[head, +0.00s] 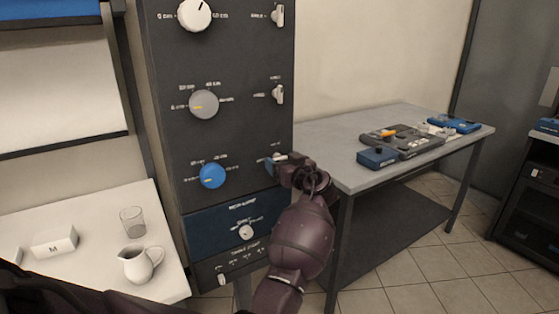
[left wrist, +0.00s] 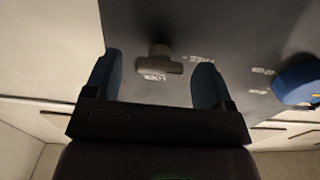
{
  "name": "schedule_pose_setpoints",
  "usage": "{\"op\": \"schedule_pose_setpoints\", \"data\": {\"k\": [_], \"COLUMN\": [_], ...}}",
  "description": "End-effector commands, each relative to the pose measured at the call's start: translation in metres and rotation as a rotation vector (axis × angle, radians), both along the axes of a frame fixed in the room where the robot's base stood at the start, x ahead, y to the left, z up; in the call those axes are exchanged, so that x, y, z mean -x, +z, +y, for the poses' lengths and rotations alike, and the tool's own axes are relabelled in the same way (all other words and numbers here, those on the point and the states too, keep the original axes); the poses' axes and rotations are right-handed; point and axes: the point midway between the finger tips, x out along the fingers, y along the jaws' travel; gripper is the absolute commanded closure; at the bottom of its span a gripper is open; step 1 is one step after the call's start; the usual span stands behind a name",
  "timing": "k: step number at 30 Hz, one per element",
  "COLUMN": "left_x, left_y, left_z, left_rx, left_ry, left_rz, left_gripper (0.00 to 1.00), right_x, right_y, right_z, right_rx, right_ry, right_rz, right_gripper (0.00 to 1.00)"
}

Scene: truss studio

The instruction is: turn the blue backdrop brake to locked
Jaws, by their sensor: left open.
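The blue backdrop brake is a small grey lever (head: 281,158) on the dark panel, right of the blue knob (head: 212,176). In the left wrist view the lever (left wrist: 162,62) stands between my two blue fingertips, with a gap on each side. I cannot tell for certain which mark the lever points to. My left gripper (head: 276,164) is open around the lever; it also shows in the left wrist view (left wrist: 156,82). My right gripper is not in view.
A white knob (head: 194,14) and a grey knob (head: 204,104) sit higher on the panel, each with a lever to its right. A grey table (head: 350,133) with devices stands right of it. A white table (head: 95,215) with a jug (head: 141,263) and glass (head: 133,220) stands left.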

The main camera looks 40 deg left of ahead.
Motion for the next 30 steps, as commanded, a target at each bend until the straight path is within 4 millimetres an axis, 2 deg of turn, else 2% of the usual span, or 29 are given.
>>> {"op": "schedule_pose_setpoints", "data": {"k": [11, 14, 21, 30], "left_x": [-0.0002, -0.0002, -0.0002, -0.0001], "left_y": [-0.0001, -0.0002, -0.0001, -0.0001], "left_z": [-0.001, -0.0008, -0.0008, -0.0005], "left_rx": [0.0, 0.0, 0.0, -0.014], "left_ry": [0.0, 0.0, 0.0, 0.0], "left_rz": [0.001, 0.001, 0.001, 0.033], "left_gripper": [0.23, 0.36, 0.72, 0.73], "right_x": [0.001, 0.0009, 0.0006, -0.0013], "right_y": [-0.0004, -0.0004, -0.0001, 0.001], "right_z": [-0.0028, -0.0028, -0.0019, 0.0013], "right_rx": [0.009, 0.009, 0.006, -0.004], "right_ry": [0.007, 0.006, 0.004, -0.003], "right_rz": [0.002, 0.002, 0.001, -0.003], "right_gripper": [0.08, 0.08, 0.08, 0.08]}}
